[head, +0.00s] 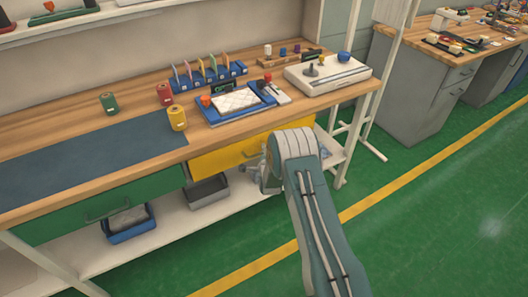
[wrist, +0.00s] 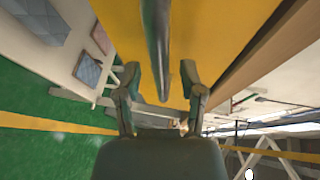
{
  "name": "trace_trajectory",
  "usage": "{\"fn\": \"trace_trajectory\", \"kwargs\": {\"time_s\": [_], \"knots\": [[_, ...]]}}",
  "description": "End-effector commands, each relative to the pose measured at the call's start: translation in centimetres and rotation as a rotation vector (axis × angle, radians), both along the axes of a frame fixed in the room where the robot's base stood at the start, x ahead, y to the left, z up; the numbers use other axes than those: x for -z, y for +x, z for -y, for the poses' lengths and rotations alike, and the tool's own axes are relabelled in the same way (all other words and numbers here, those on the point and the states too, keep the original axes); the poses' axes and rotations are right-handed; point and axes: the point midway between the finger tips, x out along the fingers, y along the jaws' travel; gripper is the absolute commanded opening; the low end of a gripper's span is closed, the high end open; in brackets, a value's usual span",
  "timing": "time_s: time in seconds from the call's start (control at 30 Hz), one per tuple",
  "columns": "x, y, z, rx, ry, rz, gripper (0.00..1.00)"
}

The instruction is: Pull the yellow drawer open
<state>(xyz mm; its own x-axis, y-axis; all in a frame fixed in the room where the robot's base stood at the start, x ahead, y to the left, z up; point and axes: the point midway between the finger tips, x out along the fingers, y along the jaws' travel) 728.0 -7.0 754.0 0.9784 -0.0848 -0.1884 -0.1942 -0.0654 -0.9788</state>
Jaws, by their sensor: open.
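The yellow drawer (head: 222,158) sits under the bench top, right of the green drawer, and its front looks flush with the bench edge. My gripper (head: 256,176) is at the right part of the drawer front; my arm hides that end and the handle in the head view. In the wrist view, the yellow drawer front (wrist: 216,30) fills the upper middle. Its grey bar handle (wrist: 157,40) runs down between the two fingers of my open gripper (wrist: 160,74). The fingers stand on either side of the bar, with gaps visible; I cannot tell the depth.
The green drawer (head: 105,203) is to the left. A grey bin (head: 206,191) and a blue bin (head: 128,224) stand on the lower shelf (head: 180,222). Spools, a blue tray (head: 206,112) and a white device (head: 328,74) are on the bench. Green floor (head: 420,235) is clear at right.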

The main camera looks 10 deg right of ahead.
Motion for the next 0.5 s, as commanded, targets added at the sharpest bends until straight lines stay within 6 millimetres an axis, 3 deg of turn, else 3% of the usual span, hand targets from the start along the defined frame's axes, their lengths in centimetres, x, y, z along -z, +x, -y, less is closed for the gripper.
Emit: {"fn": "trace_trajectory", "kwargs": {"time_s": [0.33, 0.43, 0.47, 0.5], "knots": [[0.09, 0.42, 0.06, 0.0, 0.0, -0.001, 0.51], [0.09, 0.42, 0.06, 0.0, 0.0, -0.001, 0.07], [0.09, 0.41, 0.06, 0.0, 0.0, -0.001, 0.0], [0.1, 0.41, 0.06, 0.0, 0.0, -0.001, 0.0]]}}
